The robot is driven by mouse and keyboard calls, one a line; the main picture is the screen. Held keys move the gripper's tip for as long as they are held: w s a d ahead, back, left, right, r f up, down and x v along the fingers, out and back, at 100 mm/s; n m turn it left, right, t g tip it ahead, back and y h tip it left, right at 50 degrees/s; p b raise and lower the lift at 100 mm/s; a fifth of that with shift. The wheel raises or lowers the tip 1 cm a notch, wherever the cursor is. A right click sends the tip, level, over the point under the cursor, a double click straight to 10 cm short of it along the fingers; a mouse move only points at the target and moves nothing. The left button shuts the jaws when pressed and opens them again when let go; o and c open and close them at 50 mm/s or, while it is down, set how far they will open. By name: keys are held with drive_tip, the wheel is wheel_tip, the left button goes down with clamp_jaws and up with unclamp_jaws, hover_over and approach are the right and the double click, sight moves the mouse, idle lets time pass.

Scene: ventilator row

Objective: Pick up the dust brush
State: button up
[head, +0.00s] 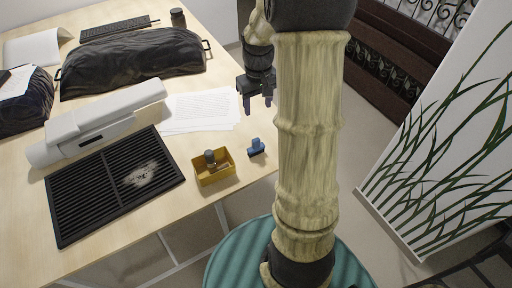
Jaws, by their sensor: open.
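My gripper (257,104) hangs open and empty, fingers down, near the right edge of the wooden table, beyond the small things there. A small blue object with an upright grip (257,147) stands on the table near that edge. A yellow open tray (217,178) sits just left of it, holding a small dark-topped piece (210,156). I cannot tell for sure which of these two small things is the dust brush. A black slatted grille (80,198) lies at the left with a patch of pale dust (140,174) on it.
A long white device (100,118) lies behind the grille. Paper sheets (202,112) lie behind the tray. Black bags (135,62) (22,103), a keyboard (118,28) and a dark cup (178,17) are farther back. A plant-patterned panel (450,140) stands at the right.

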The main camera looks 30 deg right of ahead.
sight(256, 139)
idle(0.3)
wheel_tip(256, 139, down, 12)
drive_tip(key=shift+f+p, duration=0.1)
drive_tip(key=shift+p, duration=0.3)
drive_tip(key=shift+s+a+f, duration=0.1)
drive_tip(key=shift+a+f, duration=0.05)
drive_tip(key=shift+f, duration=0.35)
wheel_tip(256, 139, down, 4)
drive_tip(key=shift+a+f+p, duration=0.1)
drive_tip(key=shift+a+p, duration=0.05)
drive_tip(key=shift+p, duration=0.35)
drive_tip(key=shift+c, duration=0.4)
drive_tip(key=c, duration=1)
